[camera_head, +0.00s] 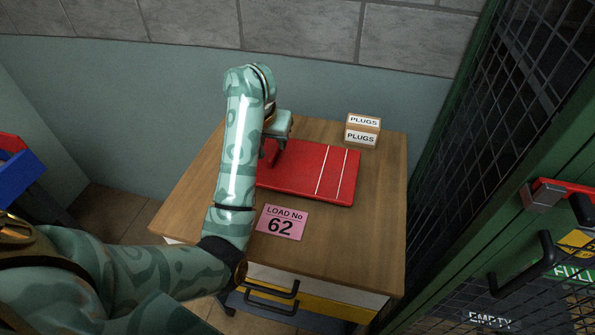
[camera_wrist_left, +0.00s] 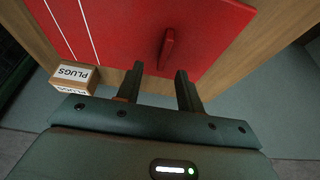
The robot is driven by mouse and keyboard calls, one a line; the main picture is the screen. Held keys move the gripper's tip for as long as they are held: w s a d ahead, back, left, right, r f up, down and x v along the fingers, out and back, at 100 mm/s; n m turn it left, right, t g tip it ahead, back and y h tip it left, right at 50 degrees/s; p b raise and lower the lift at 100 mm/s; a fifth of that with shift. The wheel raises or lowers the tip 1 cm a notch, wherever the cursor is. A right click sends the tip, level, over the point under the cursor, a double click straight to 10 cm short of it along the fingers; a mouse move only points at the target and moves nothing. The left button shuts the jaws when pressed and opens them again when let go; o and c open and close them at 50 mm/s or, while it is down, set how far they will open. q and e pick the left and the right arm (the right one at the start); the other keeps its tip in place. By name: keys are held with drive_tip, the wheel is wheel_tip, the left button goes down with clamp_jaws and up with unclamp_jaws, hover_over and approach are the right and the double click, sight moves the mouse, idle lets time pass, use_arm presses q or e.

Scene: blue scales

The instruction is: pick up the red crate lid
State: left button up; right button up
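The red crate lid (camera_head: 296,180) lies flat on the wooden cabinet top, with two white stripes across its right part. It fills the upper part of the left wrist view (camera_wrist_left: 125,30), where a raised red handle (camera_wrist_left: 167,48) stands up from it. My left gripper (camera_wrist_left: 159,70) is open and empty. In that view its two fingertips point at the lid, with the handle just beyond and roughly between them. In the head view my left gripper (camera_head: 270,148) is over the lid's left end, partly hidden by my arm. My right gripper is not in view.
The wooden cabinet top (camera_head: 350,235) bears a pink "LOAD No 62" card (camera_head: 281,223) in front of the lid. A wall is behind; a green mesh cage door (camera_head: 510,170) stands close at right.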

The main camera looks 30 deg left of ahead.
sight(274, 151)
use_arm(q)
drive_tip(key=shift+w+a+f, duration=0.1)
drive_tip(key=shift+f, duration=0.25)
drive_tip(key=x, duration=0.1)
drive_tip(key=b+x, duration=0.1)
drive_tip(key=x, duration=0.1)
drive_tip(key=b+x, duration=0.1)
drive_tip(key=shift+w+a+f, duration=0.2)
drive_tip(key=shift+a+f, duration=0.1)
drive_tip(key=shift+a, duration=0.05)
drive_tip(key=shift+r, duration=0.1)
drive_tip(key=shift+c, duration=0.4)
clamp_jaws()
